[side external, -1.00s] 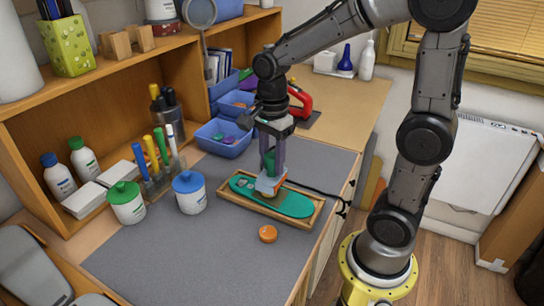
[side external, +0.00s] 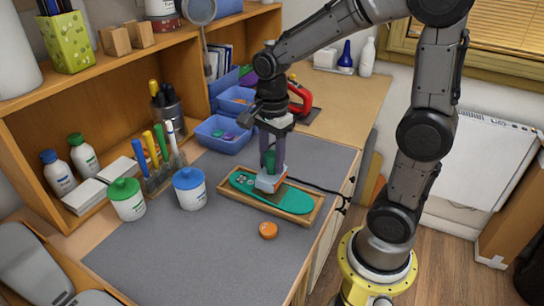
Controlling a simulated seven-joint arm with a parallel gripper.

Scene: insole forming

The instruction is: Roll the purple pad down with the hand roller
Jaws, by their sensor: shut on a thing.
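My gripper (side external: 272,150) points down over the wooden tray (side external: 298,217), shut on the green handle of the hand roller (side external: 270,180). The roller appears to touch the insole, but the exact contact is too small to tell. Small grey spots show on the insole left of the roller. I cannot make out the purple pad on the insole; the roller may hide it.
An orange round piece (side external: 268,230) lies on the grey mat (side external: 170,255) in front of the tray. A blue-lidded jar (side external: 189,190) and a green-lidded jar (side external: 126,199) stand left. Blue bins (side external: 222,136) are behind. A dark cable runs right of the tray.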

